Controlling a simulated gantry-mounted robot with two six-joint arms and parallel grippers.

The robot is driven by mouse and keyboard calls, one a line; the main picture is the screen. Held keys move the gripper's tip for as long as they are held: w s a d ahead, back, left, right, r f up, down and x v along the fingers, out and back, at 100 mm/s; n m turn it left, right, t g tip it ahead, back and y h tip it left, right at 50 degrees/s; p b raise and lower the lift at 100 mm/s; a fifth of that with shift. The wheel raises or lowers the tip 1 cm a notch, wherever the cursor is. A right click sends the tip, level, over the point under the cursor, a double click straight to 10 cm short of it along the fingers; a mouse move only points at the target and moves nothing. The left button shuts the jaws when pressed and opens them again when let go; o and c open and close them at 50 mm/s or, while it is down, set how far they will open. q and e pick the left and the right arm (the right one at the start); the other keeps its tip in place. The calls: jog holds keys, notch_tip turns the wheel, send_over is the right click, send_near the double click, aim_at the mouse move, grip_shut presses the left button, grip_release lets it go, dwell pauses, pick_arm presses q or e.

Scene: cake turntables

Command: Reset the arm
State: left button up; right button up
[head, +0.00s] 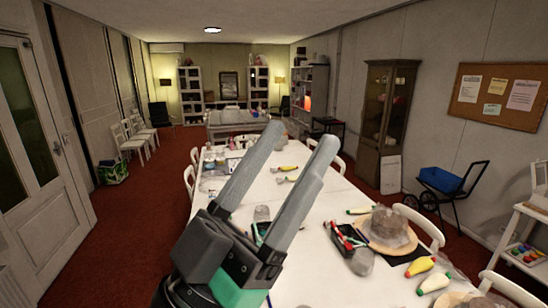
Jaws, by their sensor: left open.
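My left gripper (298,146) shows large in the middle of the head view, raised in front of the long white table (320,212). Its two grey fingers are apart and point up and away, with nothing between them. My right gripper is not in view. On the table's right side a round tan turntable (402,246) bears a greyish, lumpy, see-through-looking thing (389,228). Part of the table behind the left gripper and its wrist is hidden.
A black tray (347,238) with red markers lies left of the turntable. Yellow piping bags (420,265) lie near the table's right edge, with more farther back. White chairs (418,222) line the table. A blue cart (446,182) stands by the right wall.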

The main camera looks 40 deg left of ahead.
pick_arm(q)
jog(key=shift+s+a+r+n+y, duration=0.3)
jog(key=shift+s+r+n+y, duration=0.15)
jog(key=shift+s+r, duration=0.3)
jog(key=shift+w+r, duration=0.1)
